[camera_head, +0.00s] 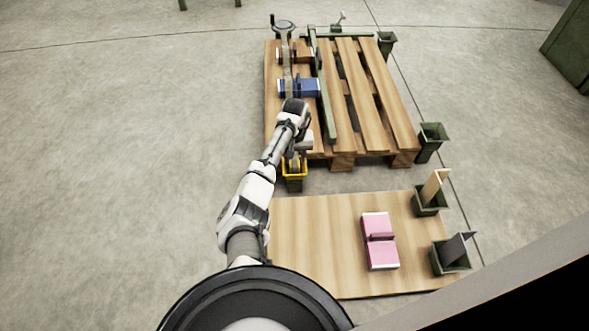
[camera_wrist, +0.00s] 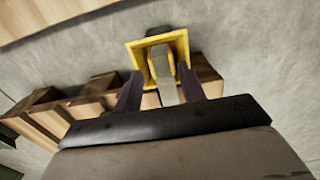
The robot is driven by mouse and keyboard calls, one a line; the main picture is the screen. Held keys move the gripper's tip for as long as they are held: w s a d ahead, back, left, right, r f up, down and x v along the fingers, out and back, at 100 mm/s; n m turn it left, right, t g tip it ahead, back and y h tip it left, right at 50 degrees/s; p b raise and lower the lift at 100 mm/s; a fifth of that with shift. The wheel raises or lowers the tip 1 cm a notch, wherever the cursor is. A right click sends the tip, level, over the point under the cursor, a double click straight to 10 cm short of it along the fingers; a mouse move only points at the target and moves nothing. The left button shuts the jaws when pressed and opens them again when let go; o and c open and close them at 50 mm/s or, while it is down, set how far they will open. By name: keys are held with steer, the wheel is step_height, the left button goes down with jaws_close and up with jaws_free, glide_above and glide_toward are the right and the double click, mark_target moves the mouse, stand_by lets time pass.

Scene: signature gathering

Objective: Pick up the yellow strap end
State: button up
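I cannot tell whether either finger touches the strap. In the head view, the yellow-rimmed holder (camera_head: 294,178) stands at the near left corner of the wooden pallet (camera_head: 375,90). The strap end shows only in small part there, beside my arm, and my gripper is mostly hidden.
Blue (camera_head: 310,88) and brown (camera_head: 303,52) items sit on the pallet's left side, beside a green bar (camera_head: 326,105). A wooden board (camera_head: 320,240) in front carries a pink-and-white item (camera_head: 379,241). Green holders (camera_head: 430,142) stand along the right. Floor at left is clear.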

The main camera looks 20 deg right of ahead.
step_height(320, 180, down, 4)
steer(key=shift+w+b, duration=0.1)
steer(key=shift+b, duration=0.7)
steer(key=shift+r, duration=0.1)
steer(key=shift+c, duration=0.4)
steer(key=c, duration=0.6)
